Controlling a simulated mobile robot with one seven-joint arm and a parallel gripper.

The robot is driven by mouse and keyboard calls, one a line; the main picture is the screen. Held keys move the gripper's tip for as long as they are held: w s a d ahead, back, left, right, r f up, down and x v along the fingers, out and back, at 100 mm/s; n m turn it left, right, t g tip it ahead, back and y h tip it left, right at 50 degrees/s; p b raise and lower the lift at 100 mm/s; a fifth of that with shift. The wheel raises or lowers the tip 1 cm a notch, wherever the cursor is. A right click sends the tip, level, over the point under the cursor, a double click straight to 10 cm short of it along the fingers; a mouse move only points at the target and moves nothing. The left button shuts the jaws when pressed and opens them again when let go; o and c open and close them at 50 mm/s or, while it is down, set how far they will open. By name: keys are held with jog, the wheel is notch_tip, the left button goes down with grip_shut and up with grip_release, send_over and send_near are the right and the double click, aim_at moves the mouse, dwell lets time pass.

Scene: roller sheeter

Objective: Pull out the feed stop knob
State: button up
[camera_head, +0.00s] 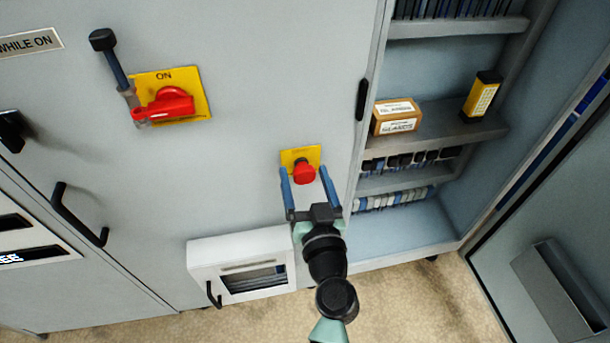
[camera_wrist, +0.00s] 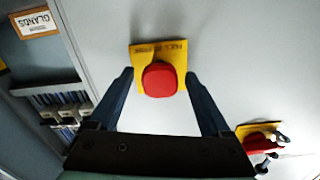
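The feed stop knob (camera_head: 304,172) is a red mushroom-shaped button on a yellow plate (camera_head: 290,157), mounted on the grey cabinet front. In the wrist view the red knob (camera_wrist: 160,80) sits between and just beyond the fingertips, with its yellow plate (camera_wrist: 148,54) behind it. My gripper (camera_head: 306,176) is open, its two blue fingers spread to either side of the knob. It also shows in the wrist view (camera_wrist: 160,76), with a visible gap on each side of the knob. I cannot tell how far the knob stands out from its plate.
A red rotary switch (camera_head: 165,105) on a yellow ON plate is up left, with a dark-handled lever (camera_head: 110,60) beside it. A white box (camera_head: 240,265) with a window is below left. The panel around the knob is clear.

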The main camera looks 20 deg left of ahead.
jog(key=shift+w+a, duration=0.1)
jog(key=b+v, duration=0.3)
jog(key=v, duration=1)
